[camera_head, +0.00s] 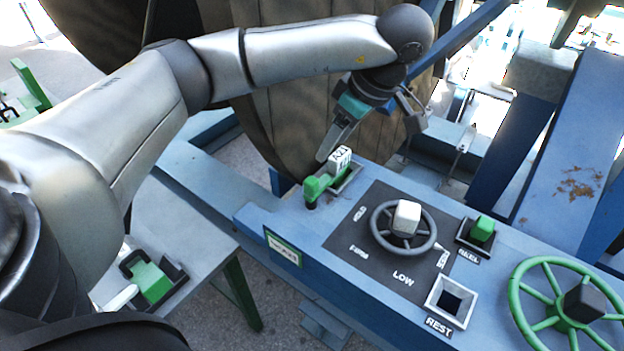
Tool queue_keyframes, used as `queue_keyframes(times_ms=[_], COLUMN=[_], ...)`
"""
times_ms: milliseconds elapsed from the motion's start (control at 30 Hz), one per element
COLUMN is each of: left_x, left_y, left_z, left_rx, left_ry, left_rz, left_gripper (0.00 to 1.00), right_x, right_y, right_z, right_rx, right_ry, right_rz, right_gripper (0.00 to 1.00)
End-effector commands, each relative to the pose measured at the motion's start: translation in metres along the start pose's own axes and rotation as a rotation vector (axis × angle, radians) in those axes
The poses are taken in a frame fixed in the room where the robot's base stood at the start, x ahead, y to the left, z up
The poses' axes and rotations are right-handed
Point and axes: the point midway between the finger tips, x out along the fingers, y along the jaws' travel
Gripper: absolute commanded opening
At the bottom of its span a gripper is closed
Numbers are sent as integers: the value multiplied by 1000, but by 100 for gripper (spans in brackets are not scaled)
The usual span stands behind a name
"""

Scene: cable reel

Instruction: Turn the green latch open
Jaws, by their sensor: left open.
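The green latch (317,187) sits at the far left end of the blue console, on a short dark post. A white block with dark lettering (341,159) stands right beside it, toward the back right. My left gripper (368,142) reaches down from above, with its fingers spread wide and nothing between them. One finger hangs just above and behind the white block; the other is farther right. I cannot tell whether the near finger touches the block. My right gripper is out of view.
The blue console carries a dark handwheel with a white knob (405,217), a green block in a holder (482,229), a square socket marked REST (451,299) and a green handwheel (568,307). The large wooden reel (290,120) stands behind. A grey side table (205,245) is at left.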

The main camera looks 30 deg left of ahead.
Motion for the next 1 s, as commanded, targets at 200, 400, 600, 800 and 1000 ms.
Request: queue_keyframes(times_ms=[200,400,600,800,1000], left_x=[32,62,97,128,141], left_y=[-1,-1,-2,-1,0], left_z=[2,3,0,1,1], left_rx=[0,0,0,-1,0], left_ry=[-5,-6,-2,-3,-3], left_rz=[-5,-5,-6,-3,0], left_gripper=[65,65,65,65,65], right_x=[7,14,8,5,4], right_y=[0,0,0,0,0], right_z=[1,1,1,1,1], right_rx=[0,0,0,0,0], right_ry=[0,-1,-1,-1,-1], right_rz=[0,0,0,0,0], right_gripper=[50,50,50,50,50])
